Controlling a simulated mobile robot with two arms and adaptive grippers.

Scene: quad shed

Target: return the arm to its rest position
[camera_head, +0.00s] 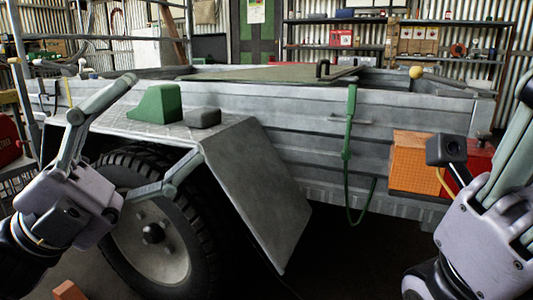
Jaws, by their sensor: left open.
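My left gripper (163,118) is open and empty. Its two fingers spread apart in front of the trailer's fender, one pointing up and right, the other reaching right across the tyre's upper edge. My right gripper (487,122) is at the right edge, partly cut off. Its fingers stand apart with nothing seen between them, in front of the trailer's right end.
The grey trailer (270,100) fills the middle, with its wheel (155,240) and sloping fender (255,180) close to my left arm. A green strap (348,125) hangs down its side. An orange reflector (412,168) is near my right gripper. Shelves (390,47) stand behind.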

